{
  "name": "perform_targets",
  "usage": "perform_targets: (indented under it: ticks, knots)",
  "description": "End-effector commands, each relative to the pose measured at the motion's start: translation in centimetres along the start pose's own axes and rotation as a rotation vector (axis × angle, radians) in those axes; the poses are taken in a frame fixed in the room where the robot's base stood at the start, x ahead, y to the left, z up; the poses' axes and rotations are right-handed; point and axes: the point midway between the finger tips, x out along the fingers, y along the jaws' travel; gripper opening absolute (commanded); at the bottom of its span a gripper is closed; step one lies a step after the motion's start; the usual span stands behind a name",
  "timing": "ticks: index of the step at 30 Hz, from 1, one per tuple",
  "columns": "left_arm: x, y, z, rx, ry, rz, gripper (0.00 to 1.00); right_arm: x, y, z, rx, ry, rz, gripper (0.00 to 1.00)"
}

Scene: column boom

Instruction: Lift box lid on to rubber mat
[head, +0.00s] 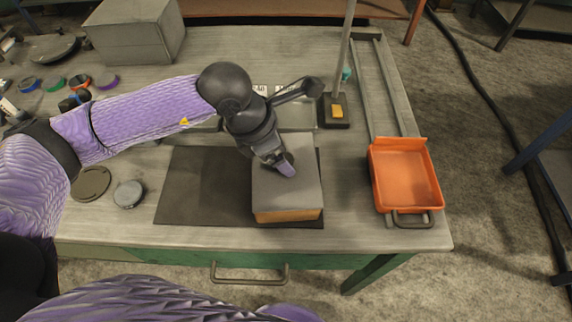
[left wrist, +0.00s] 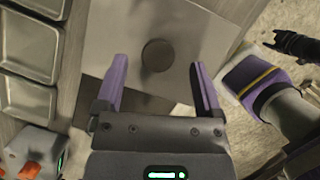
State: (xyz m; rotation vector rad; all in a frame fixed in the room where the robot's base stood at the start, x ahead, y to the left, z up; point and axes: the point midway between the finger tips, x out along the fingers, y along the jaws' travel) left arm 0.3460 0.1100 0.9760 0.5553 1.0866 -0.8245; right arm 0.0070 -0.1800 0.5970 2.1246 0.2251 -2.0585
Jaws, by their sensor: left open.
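The box lid (head: 300,192) is a flat grey square on top of a box with an orange-brown side (head: 285,215). The box stands on the right part of the dark rubber mat (head: 205,190). My left gripper (head: 284,166) points down over the lid. In the left wrist view its purple fingers (left wrist: 157,85) are apart, with the lid's round dark knob (left wrist: 158,55) between and beyond them, apparently not touched. The lid (left wrist: 190,30) fills the middle of that view. In the head view the gripper partly hides the knob.
A post on a dark base (head: 335,112) stands behind the box. Round discs (head: 129,194) lie left of the mat. A large grey box (head: 135,32) is at the back left.

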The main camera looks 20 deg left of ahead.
Motion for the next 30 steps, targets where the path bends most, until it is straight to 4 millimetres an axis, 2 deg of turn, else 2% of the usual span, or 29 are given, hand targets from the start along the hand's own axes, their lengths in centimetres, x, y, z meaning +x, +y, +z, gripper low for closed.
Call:
perform_targets:
  ticks: [1,4,12,24,30]
  knots:
    - [1.3,0.1,-0.3,-0.002,0.002,-0.003,0.87,0.5,0.0,0.1,0.0,-0.002,0.0,0.66]
    - [2.9,0.1,-0.2,-0.002,0.0,-0.004,0.87,0.8,0.0,0.1,-0.001,-0.002,-0.001,0.66]
    - [3.4,0.2,-0.1,0.0,-0.002,-0.002,0.87,0.8,0.0,0.0,-0.002,0.001,0.0,0.66]
    - [3.3,0.1,-0.1,-0.001,-0.002,-0.002,0.02,0.8,0.1,-0.2,-0.002,0.004,0.001,0.66]
    - [3.3,0.1,-0.1,0.0,-0.002,-0.002,0.0,0.8,0.1,-0.2,-0.002,0.005,0.001,0.66]
